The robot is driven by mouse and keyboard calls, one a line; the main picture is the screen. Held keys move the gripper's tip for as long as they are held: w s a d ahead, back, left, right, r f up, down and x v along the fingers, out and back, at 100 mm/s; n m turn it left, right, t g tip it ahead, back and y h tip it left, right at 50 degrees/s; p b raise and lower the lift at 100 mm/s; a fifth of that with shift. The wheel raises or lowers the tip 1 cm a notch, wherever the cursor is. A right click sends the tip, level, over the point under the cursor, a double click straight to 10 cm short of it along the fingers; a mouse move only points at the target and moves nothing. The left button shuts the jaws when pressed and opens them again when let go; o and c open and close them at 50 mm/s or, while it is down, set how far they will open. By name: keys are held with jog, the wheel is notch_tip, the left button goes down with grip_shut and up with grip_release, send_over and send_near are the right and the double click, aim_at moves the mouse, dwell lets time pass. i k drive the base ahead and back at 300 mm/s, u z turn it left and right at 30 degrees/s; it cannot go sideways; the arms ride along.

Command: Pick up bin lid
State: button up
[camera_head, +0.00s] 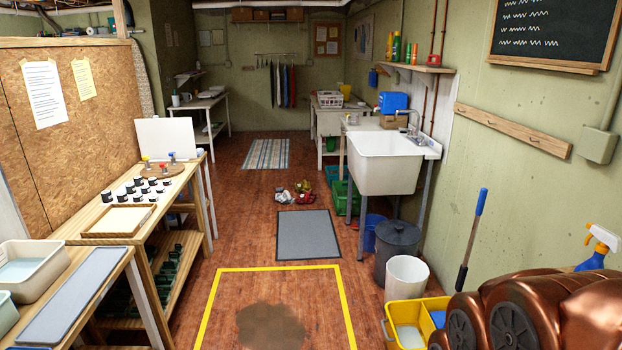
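A dark grey round bin (394,268) stands on the floor in front of the right leg of the white sink. Its dark grey lid (398,234) sits on top and appears to cover the bin, with a small raised part in the middle. My gripper is not in view. Copper-coloured rounded links of my arm fill the bottom right corner, well to the right of and nearer than the bin.
A white bin (406,279) stands right in front of the dark bin, with a yellow mop bucket (411,325) nearer still. A blue bucket (373,233) is behind left. The sink (386,165) is above. Floor left of the bins is open, with a grey mat (307,235) and brown stain (271,326).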

aim_at(398, 232)
jog(key=u, duration=0.15)
jog(key=i, duration=3.5)
jog(key=z, duration=0.55)
jog(key=i, duration=0.9)
jog(key=z, duration=0.1)
